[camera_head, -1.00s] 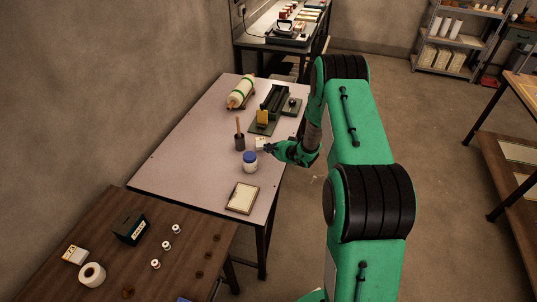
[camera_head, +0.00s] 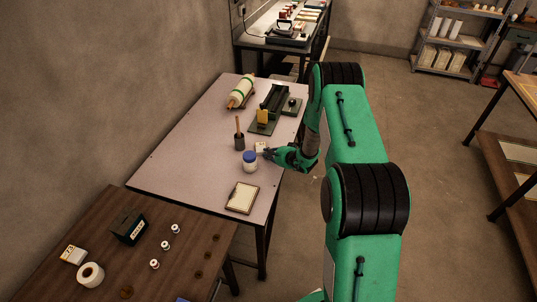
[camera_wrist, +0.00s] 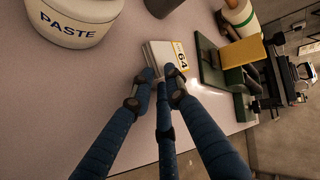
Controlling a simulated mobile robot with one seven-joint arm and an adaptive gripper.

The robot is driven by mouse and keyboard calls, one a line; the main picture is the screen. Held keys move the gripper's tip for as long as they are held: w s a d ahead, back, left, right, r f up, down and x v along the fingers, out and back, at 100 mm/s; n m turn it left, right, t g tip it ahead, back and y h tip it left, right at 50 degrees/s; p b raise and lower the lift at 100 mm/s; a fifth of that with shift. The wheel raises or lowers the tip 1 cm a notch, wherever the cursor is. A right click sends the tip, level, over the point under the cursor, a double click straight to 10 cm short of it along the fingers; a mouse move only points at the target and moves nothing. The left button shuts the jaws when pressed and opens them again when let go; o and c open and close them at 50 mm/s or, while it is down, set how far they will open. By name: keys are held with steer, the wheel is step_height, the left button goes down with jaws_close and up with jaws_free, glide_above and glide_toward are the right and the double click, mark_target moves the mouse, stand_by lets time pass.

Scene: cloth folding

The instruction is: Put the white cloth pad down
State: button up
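The white cloth pad (camera_head: 261,147) is a small pale block at the tip of my gripper (camera_head: 266,151), over the right side of the grey table (camera_head: 190,150). In the wrist view the pad (camera_wrist: 158,54) has a yellow label with "64" on it. The fingertips of my gripper (camera_wrist: 161,75) meet at its near edge and appear shut on it. The fingers hide part of that edge. I cannot tell whether the pad's underside touches the table.
The paste jar (camera_head: 250,162) stands close by at the lower left, and a dark pot with a wooden handle (camera_head: 239,140) at the left. A green stand with a yellow block (camera_head: 262,118) is behind. A framed pale board (camera_head: 242,198) lies in front. The table's left is clear.

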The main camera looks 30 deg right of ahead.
steer(key=shift+r, duration=0.1)
stand_by(0.3)
steer(key=shift+s+d+r, duration=0.1)
steer(key=shift+s+r, duration=0.2)
steer(key=shift+s, duration=0.1)
steer(key=p+v, duration=0.2)
steer(key=v, duration=0.9)
